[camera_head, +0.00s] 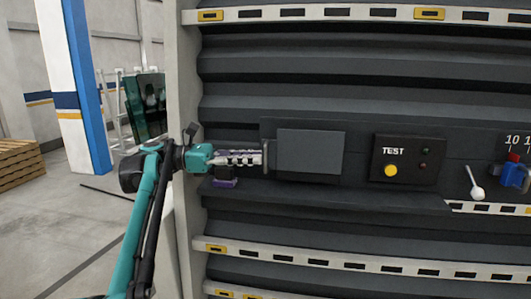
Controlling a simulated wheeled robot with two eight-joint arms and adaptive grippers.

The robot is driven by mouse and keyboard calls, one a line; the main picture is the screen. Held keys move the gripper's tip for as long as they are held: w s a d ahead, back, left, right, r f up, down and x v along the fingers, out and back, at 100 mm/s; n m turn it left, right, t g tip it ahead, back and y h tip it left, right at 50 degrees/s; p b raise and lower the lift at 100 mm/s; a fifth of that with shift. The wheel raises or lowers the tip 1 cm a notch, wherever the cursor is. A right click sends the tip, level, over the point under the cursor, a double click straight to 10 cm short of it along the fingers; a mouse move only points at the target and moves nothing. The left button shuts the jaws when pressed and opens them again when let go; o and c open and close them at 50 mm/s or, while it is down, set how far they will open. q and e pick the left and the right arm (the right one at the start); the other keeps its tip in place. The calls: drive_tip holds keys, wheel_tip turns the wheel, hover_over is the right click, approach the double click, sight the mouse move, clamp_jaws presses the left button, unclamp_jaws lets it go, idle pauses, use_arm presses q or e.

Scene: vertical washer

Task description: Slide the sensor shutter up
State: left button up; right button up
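The sensor shutter appears to be the flat grey rectangular panel (311,153) on the dark wall, with a narrow upright strip (265,156) by its left edge. My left gripper (258,158) comes in level from the left. Its fingertips are at or very close to that strip; I cannot tell whether they touch it. The fingers look close together, but whether they are shut or hold the strip is not clear. What is behind the grey panel is hidden. My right gripper is not in view.
Right of the panel is a black TEST box (408,158) with a yellow button (390,171). Further right are a white-knobbed lever (476,191) and a blue fitting with a red top (513,173). A small purple-black part (225,178) sits below my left gripper. Ribbed dark wall surrounds them.

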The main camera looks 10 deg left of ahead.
sight(266, 168)
use_arm(q)
drive_tip(key=d, duration=0.1)
drive_tip(key=w+d, duration=0.1)
drive_tip(key=d, duration=0.1)
drive_tip(key=shift+w+d+f, duration=0.1)
drive_tip(key=shift+w+d, duration=0.05)
drive_tip(key=shift+w, duration=0.05)
drive_tip(key=shift+s+d, duration=0.1)
drive_tip(key=shift+s, duration=0.1)
drive_tip(key=shift+c, duration=0.3)
clamp_jaws()
drive_tip(key=shift+d, duration=0.1)
